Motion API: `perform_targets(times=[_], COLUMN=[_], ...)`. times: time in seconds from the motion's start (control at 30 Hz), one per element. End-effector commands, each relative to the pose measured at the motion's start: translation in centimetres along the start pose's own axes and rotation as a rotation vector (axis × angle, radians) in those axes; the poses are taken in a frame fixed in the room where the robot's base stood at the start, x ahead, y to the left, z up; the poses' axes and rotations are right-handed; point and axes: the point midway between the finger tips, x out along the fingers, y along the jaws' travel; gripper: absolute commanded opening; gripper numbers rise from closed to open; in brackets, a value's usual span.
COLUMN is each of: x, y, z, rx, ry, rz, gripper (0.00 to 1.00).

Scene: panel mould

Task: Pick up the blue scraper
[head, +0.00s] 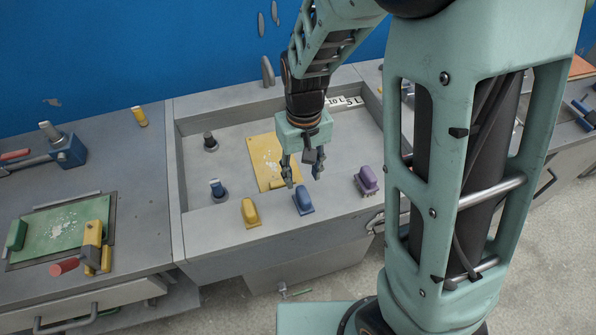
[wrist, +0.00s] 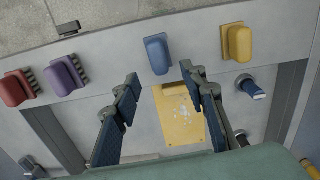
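The blue scraper (head: 303,200) sits on the front rim of the grey mould, between a yellow scraper (head: 250,211) and a purple brush (head: 367,181). In the wrist view the blue scraper (wrist: 158,54) is at upper centre, beyond the fingertips and lined up with the gap between them. My gripper (head: 303,176) is above the mould, just behind the blue scraper in the head view. Its two fingers, also seen in the wrist view (wrist: 162,80), are spread apart with nothing between them. The gripper looks apart from the scraper.
A yellow plate (head: 268,160) with pale flakes lies on the mould floor. Two knobs, one blue-topped (head: 217,189) and one black (head: 209,142), stand at its left. A red brush (wrist: 16,88) is beside the purple one in the wrist view. The left bench holds a green panel (head: 65,227).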

Motion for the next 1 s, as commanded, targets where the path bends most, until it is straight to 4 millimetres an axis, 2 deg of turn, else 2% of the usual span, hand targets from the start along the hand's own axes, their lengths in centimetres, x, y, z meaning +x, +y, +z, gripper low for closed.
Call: perform_targets(times=[0.03, 0.2, 0.47, 0.7, 0.83, 1.0], x=[1.1, 3.4, 5.1, 8.2, 9.2, 9.4], y=[0.0, 0.1, 0.1, 0.2, 0.1, 0.1], z=[0.2, 0.1, 0.2, 0.5, 0.4, 0.3], rx=[0.001, 0.001, 0.001, 0.002, 0.001, 0.001], ry=[-0.006, -0.003, -0.002, -0.003, -0.001, 0.002], rz=[0.001, 0.001, 0.001, 0.001, 0.001, 0.001], gripper=[0.39, 0.39, 0.39, 0.39, 0.39, 0.39])
